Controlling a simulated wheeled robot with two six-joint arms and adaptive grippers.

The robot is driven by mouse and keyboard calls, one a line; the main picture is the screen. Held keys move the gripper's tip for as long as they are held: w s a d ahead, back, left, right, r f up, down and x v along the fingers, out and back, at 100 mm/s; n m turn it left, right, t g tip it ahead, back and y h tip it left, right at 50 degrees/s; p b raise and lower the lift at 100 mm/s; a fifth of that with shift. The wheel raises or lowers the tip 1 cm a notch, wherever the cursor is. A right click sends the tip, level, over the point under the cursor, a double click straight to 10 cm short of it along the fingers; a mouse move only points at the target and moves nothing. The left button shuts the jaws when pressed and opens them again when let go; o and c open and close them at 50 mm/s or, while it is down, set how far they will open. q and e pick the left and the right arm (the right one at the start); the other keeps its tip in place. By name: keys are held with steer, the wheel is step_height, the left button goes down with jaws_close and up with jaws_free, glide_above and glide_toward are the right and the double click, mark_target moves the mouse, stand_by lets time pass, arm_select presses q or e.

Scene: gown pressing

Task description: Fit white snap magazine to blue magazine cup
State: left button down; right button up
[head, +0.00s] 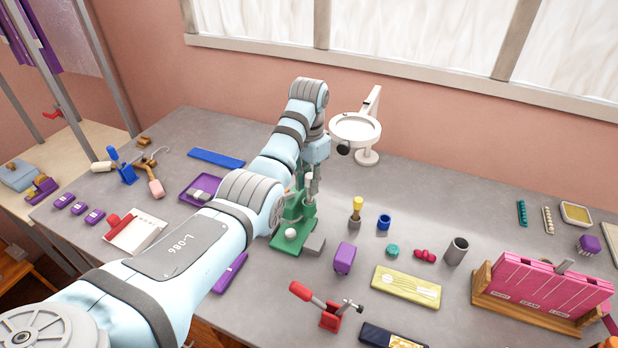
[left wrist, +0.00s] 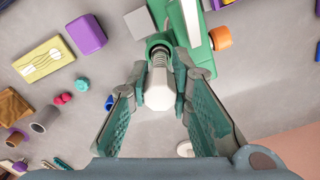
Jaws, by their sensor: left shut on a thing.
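My left gripper (left wrist: 160,95) is shut on a white faceted cap (left wrist: 159,91), one finger on each side. A dark coil spring (left wrist: 159,57) sits at the cap's far end, against a green press (left wrist: 192,30). In the head view the gripper (head: 314,165) hangs over the green press (head: 287,243), and a small white round piece (head: 291,233) rests on the press's base. A blue cup (head: 384,221) stands upright on the table right of the press, apart from the gripper. I cannot tell which white piece is the snap magazine.
A yellow-topped tool (head: 356,208), a purple block (head: 344,257), a grey block (head: 314,244) and a grey cup (head: 456,250) stand nearby. A white ring magnifier (head: 355,128) is behind the press. A pink rack (head: 545,285) is at right. Bare table lies behind the blue cup.

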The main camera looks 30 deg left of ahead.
arm_select(q)
steer(key=c, duration=1.4)
jaws_free()
steer(key=shift+o, duration=0.2)
